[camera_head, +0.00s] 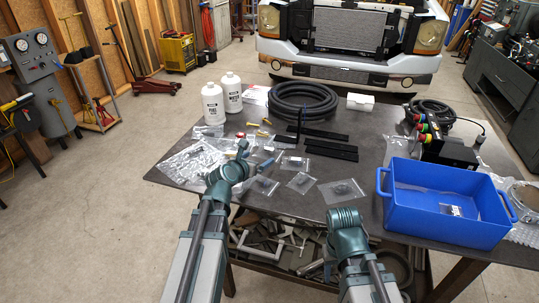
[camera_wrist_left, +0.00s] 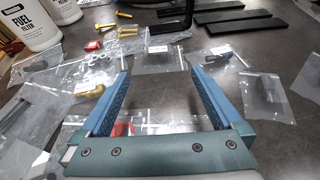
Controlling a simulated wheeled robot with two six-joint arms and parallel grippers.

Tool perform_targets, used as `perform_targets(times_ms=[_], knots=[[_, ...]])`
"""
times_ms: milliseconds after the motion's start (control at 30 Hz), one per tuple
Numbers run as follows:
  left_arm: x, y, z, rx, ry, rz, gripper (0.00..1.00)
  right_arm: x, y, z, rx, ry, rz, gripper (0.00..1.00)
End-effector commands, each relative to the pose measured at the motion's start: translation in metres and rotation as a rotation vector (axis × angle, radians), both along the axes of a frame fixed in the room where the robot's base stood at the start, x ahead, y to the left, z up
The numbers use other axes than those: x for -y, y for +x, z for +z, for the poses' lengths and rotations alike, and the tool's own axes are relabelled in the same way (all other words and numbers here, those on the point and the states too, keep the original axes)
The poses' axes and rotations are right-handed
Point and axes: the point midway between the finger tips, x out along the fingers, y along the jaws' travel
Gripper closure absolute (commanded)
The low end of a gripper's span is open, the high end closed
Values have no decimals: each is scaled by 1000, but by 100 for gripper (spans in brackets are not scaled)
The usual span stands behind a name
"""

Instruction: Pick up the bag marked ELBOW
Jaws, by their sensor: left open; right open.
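Several small clear bags lie on the dark table (camera_head: 240,118). They include one bag (camera_head: 301,182) right of my left gripper, another bag (camera_head: 341,191) farther right, and one bag (camera_head: 295,163) behind. I cannot read ELBOW on any label. My left gripper (camera_head: 258,157) is open and empty, low over the table among the bags. In the left wrist view, a bag with a white label (camera_wrist_left: 160,50) lies just beyond its fingertips, and a bag with a dark part (camera_wrist_left: 266,98) lies to the right. My right arm shows, but its fingers are hidden.
A blue tub (camera_head: 440,226) stands at the right front, with a small labelled bag (camera_head: 450,210) inside. Two white bottles (camera_head: 213,104) stand at the back left. A coiled black hose (camera_head: 303,100) and black bars (camera_head: 330,150) lie behind the bags.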

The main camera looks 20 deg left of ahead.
Motion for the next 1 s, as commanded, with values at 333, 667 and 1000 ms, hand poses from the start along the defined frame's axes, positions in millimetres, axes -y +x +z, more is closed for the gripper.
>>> perform_targets(times_ms=[333, 667, 1000], knots=[[6, 46, -19, 1, -1, 0, 0, 0, 0, -19, 0, 0, 0, 50], [7, 66, -25, 0, 1, 0, 0, 0, 0, -25, 0, 0, 0, 50], [11, 95, -35, 1, 0, 1, 0, 0, 0, -35, 0, 0, 0, 50]])
